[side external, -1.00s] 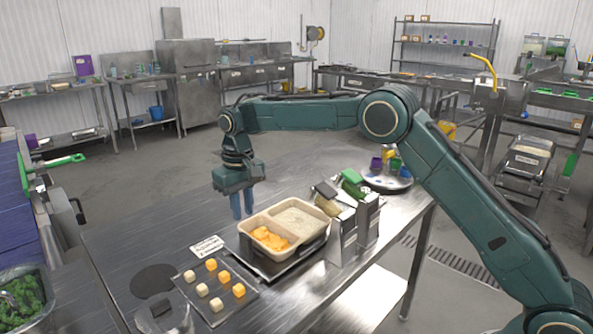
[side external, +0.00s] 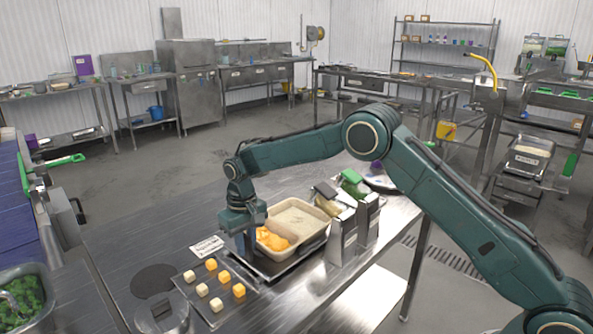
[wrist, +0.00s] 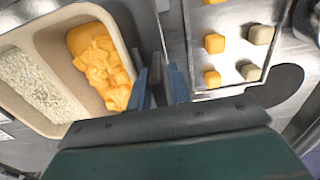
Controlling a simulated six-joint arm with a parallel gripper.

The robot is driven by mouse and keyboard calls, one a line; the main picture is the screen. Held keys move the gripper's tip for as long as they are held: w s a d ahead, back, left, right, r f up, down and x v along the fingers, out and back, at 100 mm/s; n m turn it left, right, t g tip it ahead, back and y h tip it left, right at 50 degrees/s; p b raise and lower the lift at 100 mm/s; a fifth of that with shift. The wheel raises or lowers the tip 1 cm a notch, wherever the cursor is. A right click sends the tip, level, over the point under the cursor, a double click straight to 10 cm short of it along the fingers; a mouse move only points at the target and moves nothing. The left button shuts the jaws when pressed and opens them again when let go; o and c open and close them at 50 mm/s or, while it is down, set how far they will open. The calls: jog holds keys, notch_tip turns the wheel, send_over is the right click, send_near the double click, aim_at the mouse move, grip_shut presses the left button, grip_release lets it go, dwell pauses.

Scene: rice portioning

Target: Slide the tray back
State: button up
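The beige tray (side external: 312,238) has two compartments, one with white rice and one with orange pieces. It sits on a dark metal base on the steel table. In the wrist view the tray (wrist: 38,50) fills the upper left, with the orange food (wrist: 98,62) nearest my gripper. My gripper (side external: 246,250) is low at the tray's left end, fingers pointing down. Whether a finger touches the tray is unclear.
A flat plate with orange and pale cubes (side external: 213,290) lies just left of the tray. A label card (side external: 207,247) and dark disc (side external: 154,280) are close by. Metal holders (side external: 346,245) stand close on the tray's right. The table's back left is clear.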

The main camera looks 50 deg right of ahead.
aim_at(281, 225)
jog(key=shift+c, duration=0.4)
grip_shut()
jog(key=shift+d, duration=0.3)
jog(key=d, duration=1.1)
jog(key=shift+r, duration=0.1)
jog(key=shift+o, duration=0.4)
grip_release()
jog(key=shift+d, duration=0.1)
